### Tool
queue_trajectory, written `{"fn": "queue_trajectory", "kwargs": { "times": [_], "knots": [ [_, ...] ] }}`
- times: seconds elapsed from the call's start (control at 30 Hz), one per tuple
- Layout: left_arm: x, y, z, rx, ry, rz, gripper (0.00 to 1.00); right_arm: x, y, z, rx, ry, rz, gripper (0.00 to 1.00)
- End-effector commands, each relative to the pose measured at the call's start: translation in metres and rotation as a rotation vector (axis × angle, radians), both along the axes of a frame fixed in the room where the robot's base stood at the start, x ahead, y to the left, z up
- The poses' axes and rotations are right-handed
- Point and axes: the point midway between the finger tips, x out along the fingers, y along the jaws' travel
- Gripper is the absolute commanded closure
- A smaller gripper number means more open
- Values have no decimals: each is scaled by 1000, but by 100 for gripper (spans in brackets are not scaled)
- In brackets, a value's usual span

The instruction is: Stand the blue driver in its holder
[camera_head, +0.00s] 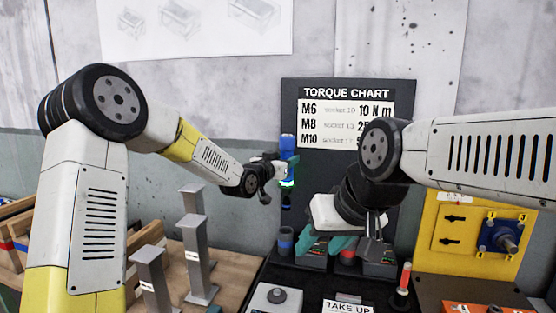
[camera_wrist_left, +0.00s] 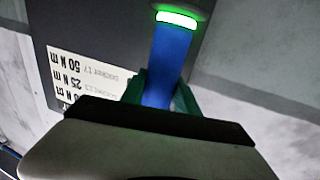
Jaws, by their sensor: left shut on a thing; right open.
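The blue driver (camera_head: 287,146) is upright in the air in front of the torque chart board, with a glowing green ring and a dark lower end. My left gripper (camera_head: 284,168) is shut on it. In the left wrist view the driver's blue body (camera_wrist_left: 166,62) is between the green fingers (camera_wrist_left: 160,92). A dark holder with a blue band (camera_head: 286,240) stands below the driver, which is apart from it. My right gripper (camera_head: 326,244) is open, low and to the right of that holder, with teal fingers.
A red-banded holder (camera_head: 347,257) stands near the right gripper. Grey metal posts (camera_head: 196,245) stand on the wooden bench at left. A grey button box (camera_head: 278,298) is in front.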

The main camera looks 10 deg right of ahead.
Motion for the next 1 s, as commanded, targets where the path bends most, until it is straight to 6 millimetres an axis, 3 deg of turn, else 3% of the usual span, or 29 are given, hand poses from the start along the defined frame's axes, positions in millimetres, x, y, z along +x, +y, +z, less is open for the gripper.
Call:
{"fn": "queue_trajectory", "kwargs": {
  "times": [0.27, 1.0],
  "knots": [
    [-1, 1, 0, -5, 0, -2, 100, 0, 0, 0, 0, 0, 0, 50],
    [-1, 1, -77, -5, 0, -2, 100, 0, 0, 0, 0, 0, 0, 50]
  ]
}}
